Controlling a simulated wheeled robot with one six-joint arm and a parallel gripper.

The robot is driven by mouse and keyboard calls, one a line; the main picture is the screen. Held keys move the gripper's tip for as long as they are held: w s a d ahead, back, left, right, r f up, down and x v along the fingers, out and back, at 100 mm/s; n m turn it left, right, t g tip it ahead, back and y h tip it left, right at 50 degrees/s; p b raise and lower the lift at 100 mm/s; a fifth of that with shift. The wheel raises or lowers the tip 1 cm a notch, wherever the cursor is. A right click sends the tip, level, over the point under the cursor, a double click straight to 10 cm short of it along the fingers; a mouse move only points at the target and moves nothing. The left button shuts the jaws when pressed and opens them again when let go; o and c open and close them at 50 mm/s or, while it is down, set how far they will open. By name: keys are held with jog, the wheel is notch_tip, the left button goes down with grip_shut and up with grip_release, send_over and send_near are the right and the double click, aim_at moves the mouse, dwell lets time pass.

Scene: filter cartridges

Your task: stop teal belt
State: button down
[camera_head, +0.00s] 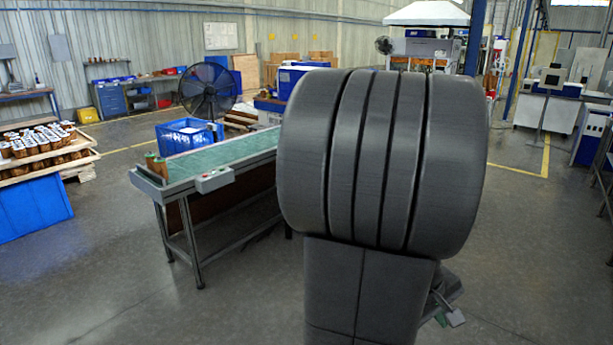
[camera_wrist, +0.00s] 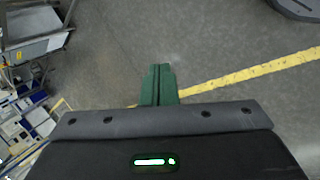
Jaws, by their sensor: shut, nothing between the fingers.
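The teal belt (camera_head: 230,150) runs along the top of a grey-framed conveyor left of centre in the head view. A small grey control box (camera_head: 213,181) with red and green buttons sits on its near side. My own grey arm hides the right end. My gripper (camera_wrist: 159,70) shows in the wrist view with its green fingers shut together and empty, above bare floor. It is apart from the control box. I cannot tell whether the belt is moving.
A blue crate (camera_head: 187,134) is behind the belt, with a black fan (camera_head: 208,92) beyond it. A wooden tray of cartridges (camera_head: 45,147) is at the far left above a blue bin (camera_head: 33,208). The floor in front of the conveyor is clear.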

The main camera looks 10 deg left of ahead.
jog(key=w+d+f+n+t+h+b, duration=0.1)
jog(key=w+d+f+n+h+b, duration=0.2)
jog(key=w, duration=1)
jog(key=d+f+n+b, duration=0.2)
jog(key=d+f+n, duration=0.3)
jog(key=d+f, duration=0.2)
jog(key=shift+w+d+f, duration=0.2)
jog(key=shift+w+f, duration=0.15)
jog(key=shift+w, duration=0.05)
